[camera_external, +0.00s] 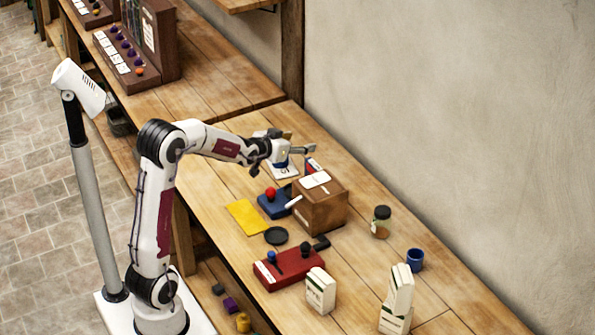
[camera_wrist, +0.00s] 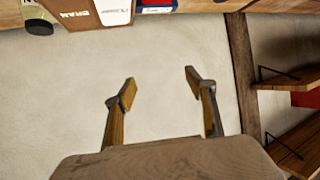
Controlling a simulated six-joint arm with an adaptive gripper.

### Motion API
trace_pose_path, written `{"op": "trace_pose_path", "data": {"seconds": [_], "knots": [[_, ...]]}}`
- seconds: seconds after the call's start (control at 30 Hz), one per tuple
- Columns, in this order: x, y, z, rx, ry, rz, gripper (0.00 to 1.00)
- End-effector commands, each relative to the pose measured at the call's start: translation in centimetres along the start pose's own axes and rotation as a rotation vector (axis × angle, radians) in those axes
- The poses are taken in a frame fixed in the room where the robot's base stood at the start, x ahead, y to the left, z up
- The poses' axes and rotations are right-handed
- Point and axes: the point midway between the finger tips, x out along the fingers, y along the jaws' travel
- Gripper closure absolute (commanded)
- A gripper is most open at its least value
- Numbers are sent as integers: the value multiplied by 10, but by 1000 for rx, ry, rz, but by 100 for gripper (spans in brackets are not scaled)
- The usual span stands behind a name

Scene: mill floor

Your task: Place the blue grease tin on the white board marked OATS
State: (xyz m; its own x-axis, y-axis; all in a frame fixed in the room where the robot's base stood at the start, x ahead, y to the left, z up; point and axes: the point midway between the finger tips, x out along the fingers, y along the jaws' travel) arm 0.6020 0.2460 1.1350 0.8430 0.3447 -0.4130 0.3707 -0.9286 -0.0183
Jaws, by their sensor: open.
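My gripper (camera_external: 306,149) is open and empty above the far part of the bench. In the wrist view its fingers (camera_wrist: 160,87) are spread, with only bare wall between them. A white board (camera_external: 285,172) lies under my gripper, partly hidden; its lettering is unreadable. A small blue thing (camera_external: 280,163) shows at this board, mostly hidden by the gripper; I cannot tell whether it is the grease tin. A red, white and blue item (camera_external: 313,165) stands behind the brown box, also at the wrist view's top edge (camera_wrist: 158,14). A blue cup-like container (camera_external: 415,259) stands at the right.
A brown box (camera_external: 320,205) marked BRAN in the wrist view (camera_wrist: 75,14) stands near the gripper. A jar (camera_external: 381,221), a red case (camera_external: 289,269), a yellow sheet (camera_external: 247,217) and white cartons (camera_external: 321,290) occupy the bench. The wall (camera_external: 440,120) bounds its back.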

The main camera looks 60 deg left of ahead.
Motion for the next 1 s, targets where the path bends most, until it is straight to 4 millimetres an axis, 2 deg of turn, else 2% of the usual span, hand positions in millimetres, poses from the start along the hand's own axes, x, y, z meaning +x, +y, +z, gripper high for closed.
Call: {"op": "trace_pose_path", "data": {"seconds": [0.03, 0.2, 0.5, 0.77, 1.0], "knots": [[-13, 10, -1, 6, -15, 13, 44], [-53, 34, 8, 25, -89, 47, 44], [-128, 69, 34, 63, -217, 107, 44], [-196, 90, 66, 103, -327, 159, 44], [-258, 100, 102, 146, -429, 206, 44]]}}
